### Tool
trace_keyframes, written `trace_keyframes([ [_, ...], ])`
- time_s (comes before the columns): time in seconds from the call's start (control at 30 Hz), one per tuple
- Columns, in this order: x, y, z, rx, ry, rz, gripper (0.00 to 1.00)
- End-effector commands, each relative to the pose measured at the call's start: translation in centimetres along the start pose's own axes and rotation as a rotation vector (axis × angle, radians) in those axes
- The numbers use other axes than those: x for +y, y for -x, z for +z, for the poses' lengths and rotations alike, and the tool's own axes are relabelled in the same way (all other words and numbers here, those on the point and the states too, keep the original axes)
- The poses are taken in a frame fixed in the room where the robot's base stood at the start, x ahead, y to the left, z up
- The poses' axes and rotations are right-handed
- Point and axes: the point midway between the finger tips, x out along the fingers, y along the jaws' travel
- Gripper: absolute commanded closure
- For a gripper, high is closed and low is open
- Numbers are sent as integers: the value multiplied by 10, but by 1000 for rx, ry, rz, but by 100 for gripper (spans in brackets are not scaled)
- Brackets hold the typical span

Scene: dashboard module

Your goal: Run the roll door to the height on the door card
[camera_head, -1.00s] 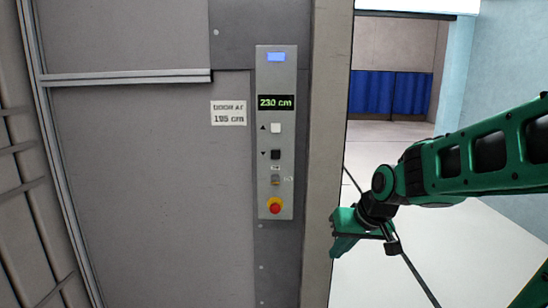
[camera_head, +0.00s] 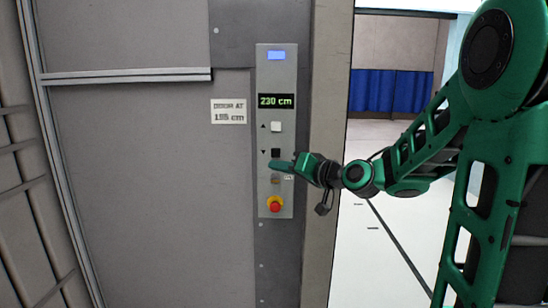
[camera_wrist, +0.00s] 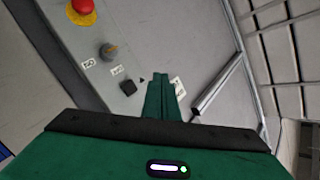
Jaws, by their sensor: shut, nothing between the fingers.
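The grey control panel (camera_head: 262,190) is fixed upright on the wall. Its green display (camera_head: 276,102) reads 230 cm. Below are a white up button (camera_head: 276,127), a black down button (camera_head: 276,153) and a red stop knob (camera_head: 275,203). The door card (camera_head: 229,112) to the left reads DOOR AT with a number like 195 cm. My gripper (camera_head: 273,165) is shut and empty, its tip in front of the panel just below the black button. In the wrist view the gripper fingers (camera_wrist: 161,95) point past the black button (camera_wrist: 128,87); I cannot tell whether they touch the panel.
A selector knob (camera_wrist: 108,50) lies between the black button and the red stop knob (camera_wrist: 82,10). A door frame post (camera_head: 330,100) stands right of the panel. Beyond it is an open passage with a blue curtain (camera_head: 385,92) and clear floor.

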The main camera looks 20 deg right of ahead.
Motion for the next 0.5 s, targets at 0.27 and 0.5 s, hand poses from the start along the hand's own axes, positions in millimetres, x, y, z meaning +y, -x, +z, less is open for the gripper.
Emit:
trace_keyframes([
  [0.27, 1, -1, 0, -2, 2, 1, 100],
  [0.5, 11, -15, -10, -3, 1, 2, 100],
])
